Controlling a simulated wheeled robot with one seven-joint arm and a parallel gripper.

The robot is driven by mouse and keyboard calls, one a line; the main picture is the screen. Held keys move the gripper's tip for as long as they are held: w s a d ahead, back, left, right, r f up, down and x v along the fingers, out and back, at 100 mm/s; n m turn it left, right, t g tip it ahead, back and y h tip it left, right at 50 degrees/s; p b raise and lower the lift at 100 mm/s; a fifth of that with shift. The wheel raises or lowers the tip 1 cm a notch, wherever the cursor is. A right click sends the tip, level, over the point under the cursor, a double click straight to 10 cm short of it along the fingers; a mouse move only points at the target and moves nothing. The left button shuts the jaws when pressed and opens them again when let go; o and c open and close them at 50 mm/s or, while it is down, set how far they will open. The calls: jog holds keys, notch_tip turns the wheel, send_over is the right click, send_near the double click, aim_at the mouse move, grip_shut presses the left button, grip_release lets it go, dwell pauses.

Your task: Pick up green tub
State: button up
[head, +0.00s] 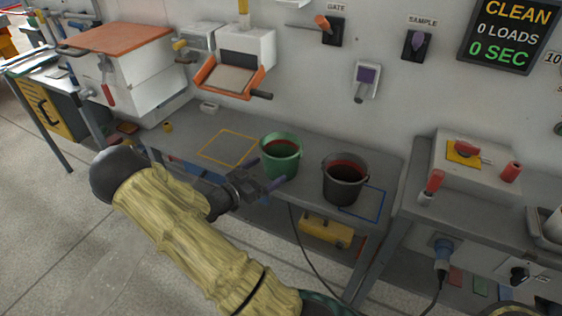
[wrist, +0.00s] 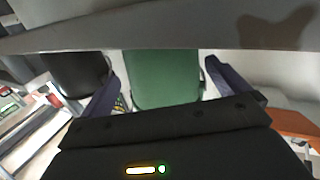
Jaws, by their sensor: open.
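The green tub (head: 279,161) stands upright on the grey bench, open at the top, with dark red contents showing inside. My gripper (head: 265,186) is at its front left side in the head view. In the wrist view the green tub (wrist: 162,80) fills the middle, between my two purple-tipped fingers. My gripper (wrist: 160,92) is open, with a gap visible at each side of the tub. The fingertips' exact depth along the tub wall is hard to tell.
A yellow outlined square (head: 228,149) on the bench is empty. An orange-edged hopper (head: 236,78) hangs on the wall behind.

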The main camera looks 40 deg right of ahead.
jog(key=d, duration=0.5)
jog(key=shift+w+d+f, duration=0.1)
jog(key=shift+f, duration=0.05)
jog(key=c, duration=0.7)
jog(key=shift+a+r, duration=0.25)
jog(key=shift+r, duration=0.45)
notch_tip(320, 180, up, 6)
jog(key=p, duration=0.1)
jog(key=s+a, duration=0.3)
jog(key=a, duration=0.6)
jog(key=s+a, duration=0.4)
jog(key=a, duration=0.5)
jog(key=shift+s+f+p, duration=0.15)
jog(key=shift+s+p, duration=0.15)
jog(key=shift+p, duration=0.15)
